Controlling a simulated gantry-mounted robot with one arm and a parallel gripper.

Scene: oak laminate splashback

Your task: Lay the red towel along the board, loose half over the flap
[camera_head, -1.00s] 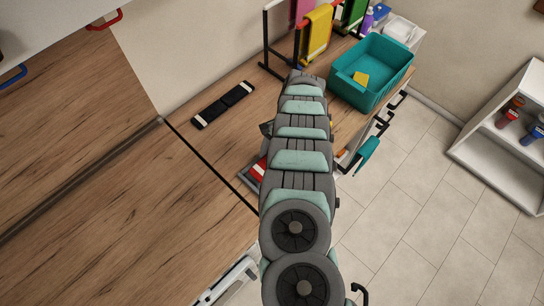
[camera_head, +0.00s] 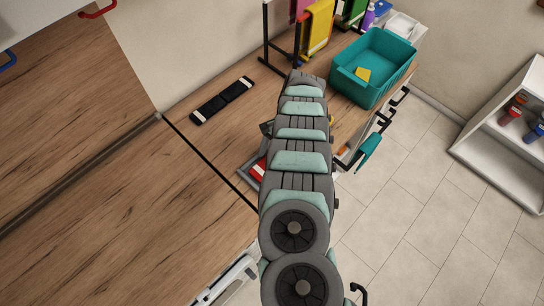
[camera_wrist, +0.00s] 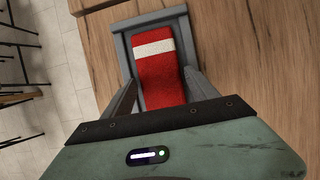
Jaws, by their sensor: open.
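The red towel (camera_wrist: 158,72) with a white stripe lies lengthwise on a grey board (camera_wrist: 124,48) with raised edges in the wrist view. The white stripe is near the towel's far end. My gripper (camera_wrist: 160,78) is open, with one finger on each side of the towel. I cannot tell whether the fingers touch it. The towel's near end is hidden behind my gripper body. In the head view only a red and white bit of towel (camera_head: 259,171) shows beside my arm, which hides my gripper. I cannot make out the flap.
A black strip with white ends (camera_head: 222,100) lies on the wooden counter (camera_head: 205,135). A teal bin (camera_head: 398,76) with a yellow piece inside stands farther back. A rack holds a yellow towel (camera_head: 317,30) and others. The counter left of the dark seam is clear.

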